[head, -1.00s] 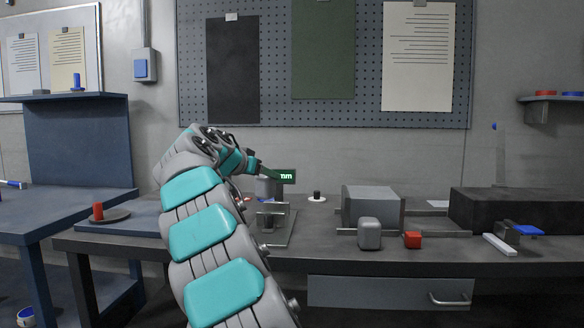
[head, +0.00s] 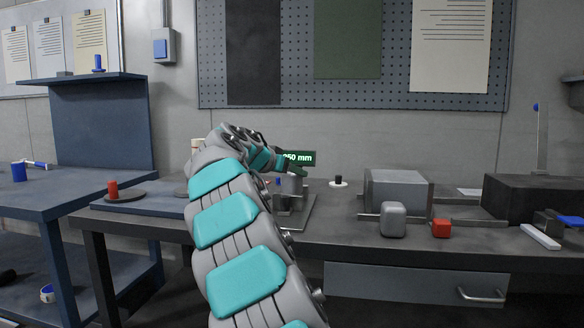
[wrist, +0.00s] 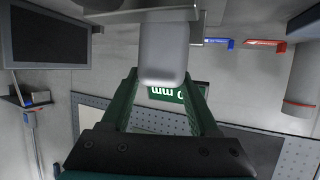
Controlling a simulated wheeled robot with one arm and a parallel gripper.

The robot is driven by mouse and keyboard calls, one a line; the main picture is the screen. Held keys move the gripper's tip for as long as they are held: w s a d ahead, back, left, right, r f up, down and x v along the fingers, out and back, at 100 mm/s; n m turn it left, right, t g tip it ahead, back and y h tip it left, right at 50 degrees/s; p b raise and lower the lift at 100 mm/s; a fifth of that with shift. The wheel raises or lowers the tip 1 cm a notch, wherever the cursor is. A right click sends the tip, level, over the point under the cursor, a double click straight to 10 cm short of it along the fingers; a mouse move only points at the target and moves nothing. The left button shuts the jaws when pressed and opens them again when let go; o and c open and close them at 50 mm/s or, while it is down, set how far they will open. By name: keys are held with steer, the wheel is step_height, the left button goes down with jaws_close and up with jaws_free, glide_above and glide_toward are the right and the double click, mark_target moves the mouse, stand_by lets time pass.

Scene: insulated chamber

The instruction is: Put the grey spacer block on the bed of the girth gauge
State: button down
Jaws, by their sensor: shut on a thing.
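My gripper (head: 290,172) is over the girth gauge (head: 299,212) on the bench. In the wrist view, my gripper's green fingers (wrist: 164,80) are shut on a light grey, rounded block, the grey spacer block (wrist: 164,48). That view is upside down, and the block's far end is close to a pale plate (wrist: 140,15) of the gauge; I cannot tell if they touch. The gauge's display (head: 299,158) shows green digits ending in "50 mm", partly covered by my gripper. My arm hides part of the gauge's left side.
Another grey rounded block (head: 392,220) and a red cube (head: 441,229) stand on the bench to the right, before a large grey box (head: 398,190). A dark block (head: 530,200) is farther right. A small black knob (head: 338,181) stands behind the gauge.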

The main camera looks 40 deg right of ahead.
steer(key=shift+f, duration=0.65)
steer(key=shift+f+b, duration=0.55)
steer(key=shift+b, duration=0.2)
steer(key=shift+c, duration=0.3)
jaws_free()
steer(key=shift+s+a, duration=0.1)
